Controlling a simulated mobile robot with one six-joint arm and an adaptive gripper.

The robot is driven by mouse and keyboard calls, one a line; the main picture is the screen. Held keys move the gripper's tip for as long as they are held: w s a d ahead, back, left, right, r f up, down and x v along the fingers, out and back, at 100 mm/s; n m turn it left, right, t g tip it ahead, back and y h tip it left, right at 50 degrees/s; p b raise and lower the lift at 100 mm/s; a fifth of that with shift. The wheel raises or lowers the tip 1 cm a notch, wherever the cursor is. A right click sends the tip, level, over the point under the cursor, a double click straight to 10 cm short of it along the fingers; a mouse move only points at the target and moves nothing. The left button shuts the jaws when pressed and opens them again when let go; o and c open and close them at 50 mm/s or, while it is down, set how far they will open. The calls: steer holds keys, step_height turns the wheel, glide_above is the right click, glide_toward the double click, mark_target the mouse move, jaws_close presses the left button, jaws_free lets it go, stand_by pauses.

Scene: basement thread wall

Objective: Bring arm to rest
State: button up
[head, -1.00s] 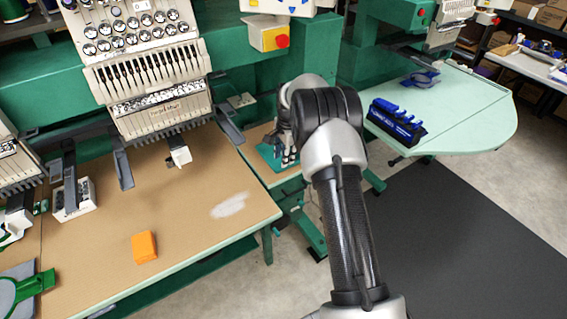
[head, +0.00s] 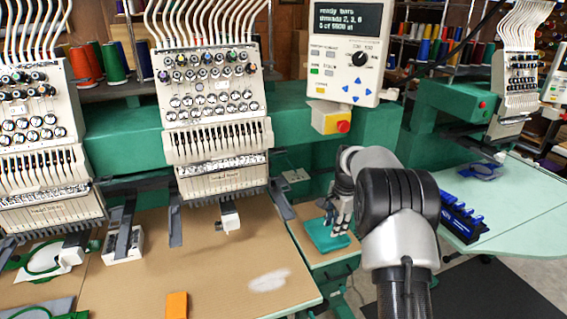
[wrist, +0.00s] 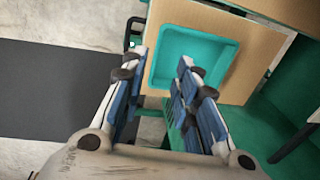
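My arm reaches out over the floor gap beside the embroidery tables, its gripper end bent downward. My gripper (head: 340,222) hangs above a teal tray (head: 333,243) on a small tan table section. In the wrist view the two blue-padded fingers (wrist: 164,62) are spread apart with nothing between them. The teal tray (wrist: 192,88) lies beyond the fingertips and looks empty. I cannot tell the exact height of the fingertips above it.
An embroidery machine head (head: 212,110) and a control panel (head: 345,50) stand behind. An orange block (head: 177,305) lies on the tan table (head: 180,270). A blue rack (head: 460,218) sits on the pale green table (head: 520,205) at right. Dark matting (wrist: 60,90) covers the floor.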

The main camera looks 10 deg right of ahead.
steer(key=s+a+r+n+t, duration=0.1)
steer(key=s+a+r+n, duration=0.35)
steer(key=s+r, duration=0.45)
steer(key=s+a+r+n, duration=0.3)
steer(key=s+a+r, duration=0.35)
steer(key=r, duration=0.35)
steer(key=s+a+n+t, duration=0.1)
steer(key=s+n, duration=0.3)
steer(key=s, duration=0.8)
steer(key=s+a+n+t, duration=0.1)
steer(key=s+a+n, duration=0.3)
steer(key=s, duration=0.9)
steer(key=shift+s+a+f+n, duration=0.15)
steer(key=shift+s+f+n, duration=0.05)
steer(key=shift+f+n, duration=0.2)
